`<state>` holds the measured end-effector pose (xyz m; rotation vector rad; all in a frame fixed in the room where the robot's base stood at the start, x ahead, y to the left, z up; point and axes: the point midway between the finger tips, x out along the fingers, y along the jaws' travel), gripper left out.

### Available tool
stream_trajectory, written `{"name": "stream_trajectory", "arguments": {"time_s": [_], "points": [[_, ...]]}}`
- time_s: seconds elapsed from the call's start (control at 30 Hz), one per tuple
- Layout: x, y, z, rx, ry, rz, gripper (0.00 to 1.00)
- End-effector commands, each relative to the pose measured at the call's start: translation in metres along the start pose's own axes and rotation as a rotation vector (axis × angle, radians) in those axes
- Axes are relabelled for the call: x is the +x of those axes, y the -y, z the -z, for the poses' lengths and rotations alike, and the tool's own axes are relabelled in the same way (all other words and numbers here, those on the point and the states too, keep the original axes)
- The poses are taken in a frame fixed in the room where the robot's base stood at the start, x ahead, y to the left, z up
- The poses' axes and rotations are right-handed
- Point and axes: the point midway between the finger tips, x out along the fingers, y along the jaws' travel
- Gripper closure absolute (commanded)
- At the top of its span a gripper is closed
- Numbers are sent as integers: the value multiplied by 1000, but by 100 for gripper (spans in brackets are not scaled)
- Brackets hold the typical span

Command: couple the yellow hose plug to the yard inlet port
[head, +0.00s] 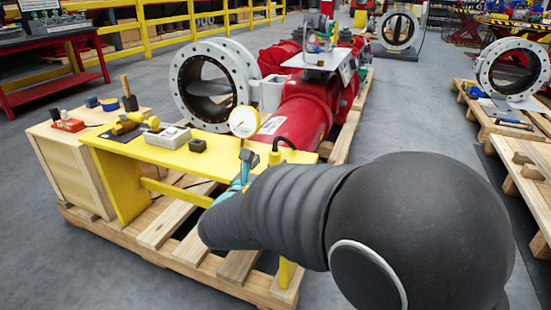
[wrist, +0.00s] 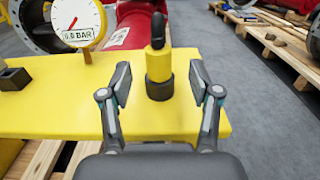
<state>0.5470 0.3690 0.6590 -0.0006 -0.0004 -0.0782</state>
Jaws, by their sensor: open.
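The yellow hose plug (wrist: 158,64) stands upright on the yellow bench, with a black hose end on top and a dark collar (wrist: 160,88) around its foot. In the head view the black hose (head: 284,143) arches above the bench's right end, and my arm hides part of the plug. My gripper (wrist: 160,82) is open and empty. In the wrist view its fingers show either side of the plug, with gaps on both sides; I cannot tell whether the plug is between the tips or just beyond. My gripper (head: 247,160) is partly hidden in the head view. I cannot clearly identify the yard inlet port.
A pressure gauge (wrist: 76,20) reading 0.0 BAR stands left of the plug. The red valve body (head: 303,110) lies behind.

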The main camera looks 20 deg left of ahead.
Motion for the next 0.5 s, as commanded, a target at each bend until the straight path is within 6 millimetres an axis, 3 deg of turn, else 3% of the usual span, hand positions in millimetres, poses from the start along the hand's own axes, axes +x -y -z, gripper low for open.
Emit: {"name": "stream_trajectory", "arguments": {"time_s": [0.33, 0.5], "points": [[42, -1, 11, 0, 0, 2, 38], [50, -2, 10, 0, 0, 0, 38]]}}
